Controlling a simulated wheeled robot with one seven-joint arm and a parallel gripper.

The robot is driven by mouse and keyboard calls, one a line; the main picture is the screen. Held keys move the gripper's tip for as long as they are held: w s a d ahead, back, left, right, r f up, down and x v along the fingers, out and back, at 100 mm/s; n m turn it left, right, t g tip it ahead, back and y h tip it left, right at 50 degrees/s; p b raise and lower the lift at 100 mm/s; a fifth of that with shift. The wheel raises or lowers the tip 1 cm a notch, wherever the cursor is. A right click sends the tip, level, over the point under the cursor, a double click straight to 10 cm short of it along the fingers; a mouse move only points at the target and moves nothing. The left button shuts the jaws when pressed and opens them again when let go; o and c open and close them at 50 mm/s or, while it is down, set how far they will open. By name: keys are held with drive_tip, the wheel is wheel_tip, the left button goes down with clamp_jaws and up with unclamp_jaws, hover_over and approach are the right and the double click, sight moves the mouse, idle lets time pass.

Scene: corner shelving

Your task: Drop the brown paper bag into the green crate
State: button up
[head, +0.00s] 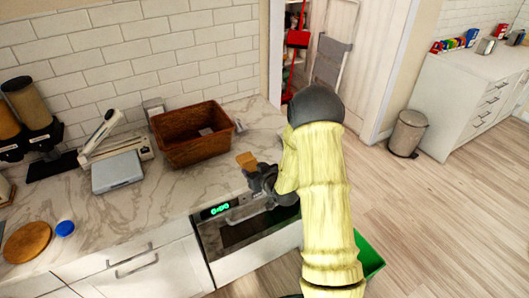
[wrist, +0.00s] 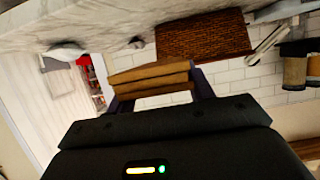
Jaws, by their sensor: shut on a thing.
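The brown paper bag (head: 246,160) is held between the fingers of my gripper (head: 258,174), above the front part of the marble counter in the head view. In the wrist view the bag (wrist: 152,79) shows as a folded brown shape between the dark fingers of my gripper (wrist: 155,88). My gripper is shut on it. The green crate (head: 369,256) is on the floor at the lower right of the head view, in front of the counter. My arm hides most of the crate, so its inside cannot be seen.
A brown wicker basket (head: 192,135) stands on the counter behind and left of my gripper. A scale (head: 118,172), a round wooden board (head: 27,242) and dispensers (head: 30,105) are further left. A bin (head: 408,133) stands on the open wooden floor at right.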

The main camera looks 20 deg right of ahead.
drive_tip(key=s+a+f+m+h, duration=0.2)
drive_tip(key=s+a+f+h, duration=0.15)
drive_tip(key=s+f, duration=0.65)
wheel_tip(320, 180, down, 10)
drive_tip(key=b, duration=1)
drive_tip(key=shift+w+y, duration=0.25)
drive_tip(key=shift+y, duration=0.2)
drive_tip(key=shift+a, duration=0.2)
